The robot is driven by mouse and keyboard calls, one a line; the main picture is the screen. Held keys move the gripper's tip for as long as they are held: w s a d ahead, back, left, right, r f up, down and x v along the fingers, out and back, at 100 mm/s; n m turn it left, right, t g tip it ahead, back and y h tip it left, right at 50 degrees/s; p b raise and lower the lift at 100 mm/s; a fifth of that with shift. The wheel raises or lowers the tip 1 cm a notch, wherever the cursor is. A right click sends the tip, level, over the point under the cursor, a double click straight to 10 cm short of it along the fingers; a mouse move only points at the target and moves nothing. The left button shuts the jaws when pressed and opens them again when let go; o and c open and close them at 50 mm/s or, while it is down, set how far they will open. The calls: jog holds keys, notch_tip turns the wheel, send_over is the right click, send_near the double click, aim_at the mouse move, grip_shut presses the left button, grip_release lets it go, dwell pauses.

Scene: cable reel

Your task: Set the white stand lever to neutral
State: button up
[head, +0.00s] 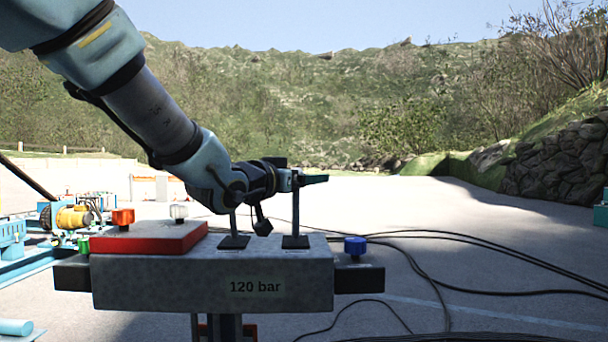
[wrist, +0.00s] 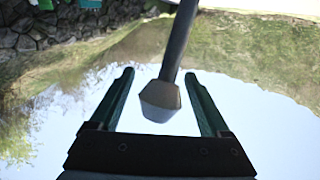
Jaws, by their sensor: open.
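A grey-white stand (head: 210,282) marked "120 bar" is in the middle of the head view. Two thin dark levers rise from black square plates on its top. The right lever (head: 295,212) looks about upright, and its upper end is hidden at my gripper. The left lever (head: 234,224) is mostly hidden behind my arm. My gripper (head: 318,179) is open above the stand, its fingers pointing right. In the wrist view, a dark rod with a grey knob (wrist: 160,98) lies between the open fingers of my gripper (wrist: 158,76), with gaps on both sides.
A red box (head: 150,237) on the stand's left carries a red knob (head: 123,217) and a white knob (head: 179,212). A blue knob (head: 355,246) is at the right. Black cables (head: 480,240) lie on the ground. The space right of the stand is open.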

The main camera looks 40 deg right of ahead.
jog(key=shift+c, duration=0.2)
grip_shut()
dwell(0.6)
